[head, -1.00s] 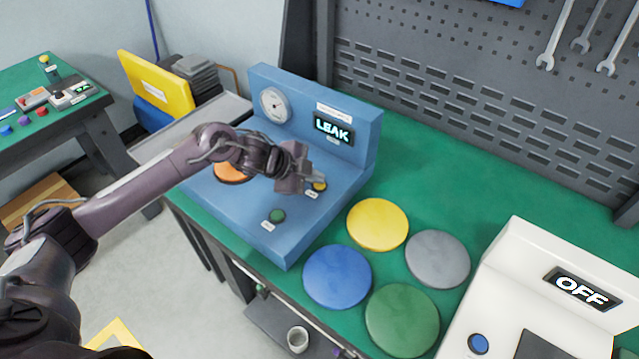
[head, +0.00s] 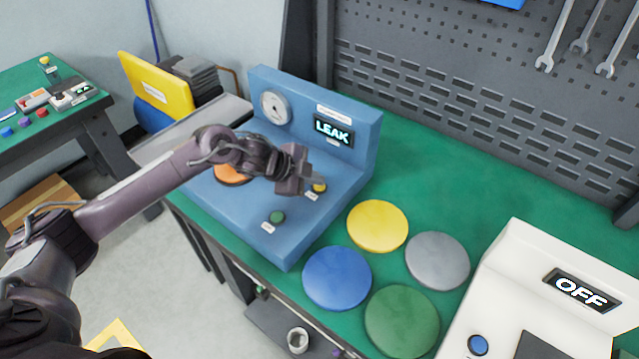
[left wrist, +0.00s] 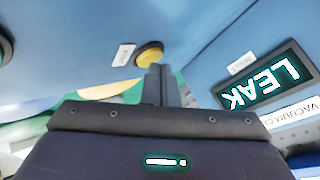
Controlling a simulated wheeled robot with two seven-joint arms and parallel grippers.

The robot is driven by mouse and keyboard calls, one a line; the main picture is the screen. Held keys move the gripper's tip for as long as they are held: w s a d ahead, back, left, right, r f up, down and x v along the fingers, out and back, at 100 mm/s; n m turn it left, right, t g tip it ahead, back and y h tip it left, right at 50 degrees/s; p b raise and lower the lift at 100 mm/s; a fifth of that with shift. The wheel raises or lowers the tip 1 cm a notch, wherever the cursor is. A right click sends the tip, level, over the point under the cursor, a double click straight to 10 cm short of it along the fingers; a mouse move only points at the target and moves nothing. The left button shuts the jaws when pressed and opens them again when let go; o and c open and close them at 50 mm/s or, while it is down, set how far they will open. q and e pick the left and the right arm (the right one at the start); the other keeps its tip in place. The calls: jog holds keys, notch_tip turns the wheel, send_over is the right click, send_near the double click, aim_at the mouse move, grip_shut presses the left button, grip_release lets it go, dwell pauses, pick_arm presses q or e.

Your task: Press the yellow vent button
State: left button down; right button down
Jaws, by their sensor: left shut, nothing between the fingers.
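The yellow vent button (head: 319,187) sits on the base of the blue test machine (head: 235,210). It also shows in the left wrist view (left wrist: 149,56), beside a small white label. My left gripper (head: 318,179) is shut and empty, its fingertips close over the button and partly covering it in the head view. In the left wrist view the left fingertips (left wrist: 160,70) lie just below the button's edge; I cannot tell whether they touch it. The machine's display (head: 333,131) reads LEAK. My right gripper is not in view.
A green button (head: 277,217) is nearer the machine's front edge, and an orange disc (head: 231,175) lies behind my left wrist. Yellow (head: 377,225), grey (head: 437,260), blue (head: 337,278) and green (head: 402,320) discs lie to the right. A white machine (head: 510,270) reads OFF.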

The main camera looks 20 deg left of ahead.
aim_at(314, 187)
pick_arm(q)
jog(key=shift+r+p, duration=0.3)
jog(key=shift+r, duration=0.2)
notch_tip(314, 187, up, 5)
jog(key=p, duration=0.4)
jog(key=shift+r+p, duration=0.1)
jog(key=shift+p, duration=0.2)
dwell(0.9)
